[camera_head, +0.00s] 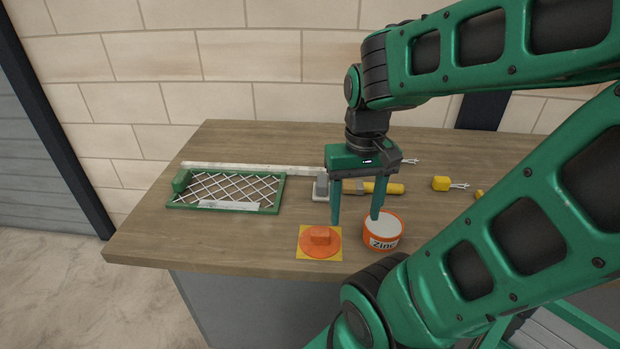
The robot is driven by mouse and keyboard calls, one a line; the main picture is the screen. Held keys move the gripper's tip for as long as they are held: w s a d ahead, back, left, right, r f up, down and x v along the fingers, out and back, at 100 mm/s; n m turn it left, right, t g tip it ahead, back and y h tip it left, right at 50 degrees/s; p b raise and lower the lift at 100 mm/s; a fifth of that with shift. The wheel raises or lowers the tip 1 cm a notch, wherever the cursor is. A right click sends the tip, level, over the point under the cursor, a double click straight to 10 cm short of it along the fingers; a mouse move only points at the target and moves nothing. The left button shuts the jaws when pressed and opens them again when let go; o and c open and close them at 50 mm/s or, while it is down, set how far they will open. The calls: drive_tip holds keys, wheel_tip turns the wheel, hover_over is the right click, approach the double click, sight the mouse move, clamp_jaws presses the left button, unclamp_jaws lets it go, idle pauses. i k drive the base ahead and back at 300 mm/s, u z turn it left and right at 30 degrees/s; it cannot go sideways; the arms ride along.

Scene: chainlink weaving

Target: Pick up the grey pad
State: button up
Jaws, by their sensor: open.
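A small grey block on a pale flat base (320,187), which looks like the grey pad, sits on the table just left of my gripper's left finger. My gripper (356,218) points down over the table, open, with nothing visible between its fingers. Its left finger comes down right of and in front of the grey piece, apart from it in the picture. Its right finger overlaps the rim of the Zinc tin; I cannot tell whether they touch.
The white and orange Zinc tin (382,236) stands at the front. A green frame with wire mesh (270,208) lies left. A yellow-handled tool (388,188) lies behind the gripper.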

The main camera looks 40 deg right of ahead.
sight(320, 192)
drive_tip(key=z, duration=0.75)
